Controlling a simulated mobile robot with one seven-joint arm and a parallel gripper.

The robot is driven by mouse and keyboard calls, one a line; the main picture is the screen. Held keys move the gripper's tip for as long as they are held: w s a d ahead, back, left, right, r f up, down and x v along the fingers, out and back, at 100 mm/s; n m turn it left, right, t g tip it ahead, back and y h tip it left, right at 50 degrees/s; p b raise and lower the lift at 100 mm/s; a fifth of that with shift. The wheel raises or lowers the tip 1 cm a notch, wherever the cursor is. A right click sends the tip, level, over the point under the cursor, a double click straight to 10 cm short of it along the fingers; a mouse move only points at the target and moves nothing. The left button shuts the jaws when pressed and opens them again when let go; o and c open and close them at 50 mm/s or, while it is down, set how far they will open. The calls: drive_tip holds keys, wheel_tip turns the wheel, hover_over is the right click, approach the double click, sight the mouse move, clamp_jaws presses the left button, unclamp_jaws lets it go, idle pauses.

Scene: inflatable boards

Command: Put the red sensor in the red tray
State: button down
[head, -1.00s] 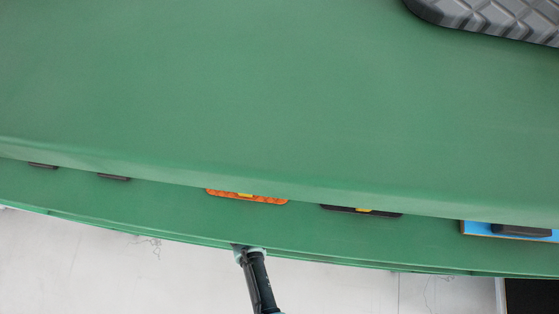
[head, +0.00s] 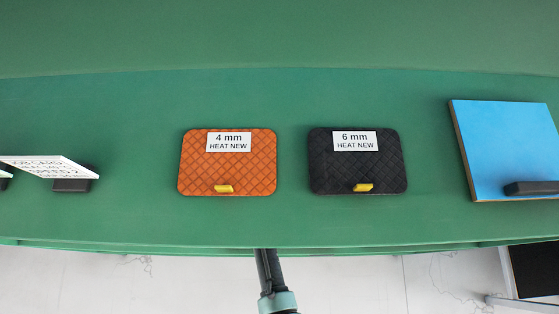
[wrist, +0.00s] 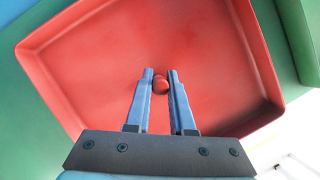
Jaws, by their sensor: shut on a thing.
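The red tray (wrist: 85,62) fills most of the wrist view, with its flat floor and raised walls showing. I cannot tell whether the sensor touches the tray floor. In the head view neither the tray, the sensor nor my fingers show.
In the head view a green surface carries an orange pad (head: 228,170) marked 4 mm and a black pad (head: 358,168) marked 6 mm. A blue board (head: 505,145) lies at the right, and a white sign (head: 50,166) stands at the left. Green surface (wrist: 28,118) borders the tray.

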drive_tip(key=c, duration=1.2)
unclamp_jaws()
drive_tip(key=shift+f, duration=0.15)
drive_tip(key=shift+c, duration=0.2)
drive_tip(key=o, duration=0.5)
drive_tip(key=shift+c, duration=0.2)
drive_tip(key=shift+s+r, duration=0.1)
drive_tip(key=shift+r, duration=0.5)
drive_tip(key=s+a+r, duration=0.3)
drive_tip(key=s+a, duration=0.4)
drive_tip(key=s, duration=0.4)
drive_tip(key=shift+s+a+r, duration=0.2)
drive_tip(key=shift+a+r, duration=0.2)
drive_tip(key=shift+s, duration=0.1)
